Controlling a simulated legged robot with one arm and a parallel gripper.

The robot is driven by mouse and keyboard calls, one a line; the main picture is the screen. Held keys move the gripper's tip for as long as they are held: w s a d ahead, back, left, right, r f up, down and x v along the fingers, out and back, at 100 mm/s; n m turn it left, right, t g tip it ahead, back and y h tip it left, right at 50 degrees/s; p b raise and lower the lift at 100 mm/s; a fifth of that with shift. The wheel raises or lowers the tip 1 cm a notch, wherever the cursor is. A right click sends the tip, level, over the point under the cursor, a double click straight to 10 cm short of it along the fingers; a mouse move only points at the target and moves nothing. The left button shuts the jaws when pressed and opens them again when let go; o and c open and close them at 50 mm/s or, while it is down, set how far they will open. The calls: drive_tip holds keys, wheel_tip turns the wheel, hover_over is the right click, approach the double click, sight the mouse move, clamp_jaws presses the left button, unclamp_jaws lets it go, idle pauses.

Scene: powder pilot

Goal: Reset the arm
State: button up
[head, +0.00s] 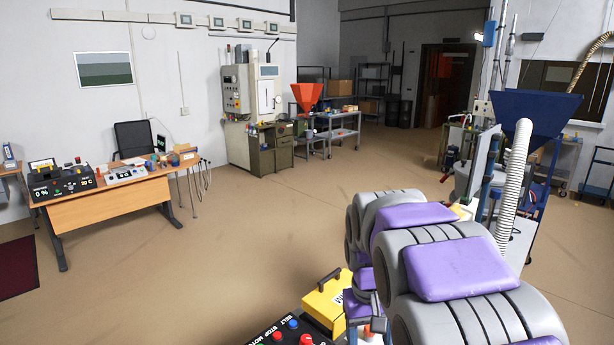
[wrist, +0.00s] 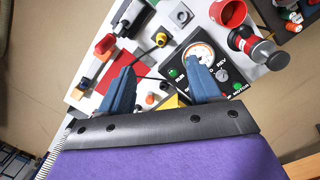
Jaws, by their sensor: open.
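My arm, grey with purple pads, reaches forward on the right of the head view. My gripper (wrist: 162,88) shows in the wrist view with two blue fingers spread apart and nothing between them. I cannot tell how high the fingers are above the panel. In the head view the gripper itself is hidden behind my arm.
A yellow box (head: 328,302) and a black button panel (head: 285,335) are close by at the bottom. A wooden desk (head: 110,195) is at left. The middle floor is clear.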

drive_tip(key=s+d+f+b, duration=0.1)
drive_tip(key=s+f, duration=0.2)
drive_tip(key=s, duration=1.1)
drive_tip(key=s+d+f+m+b, duration=0.1)
drive_tip(key=s+f, duration=0.2)
drive_tip(key=s, duration=1.2)
drive_tip(key=shift+s+f+g+y, duration=0.25)
drive_tip(key=shift+f+g+y, duration=0.1)
drive_tip(key=shift+g+y, duration=0.05)
drive_tip(key=shift+a, duration=0.1)
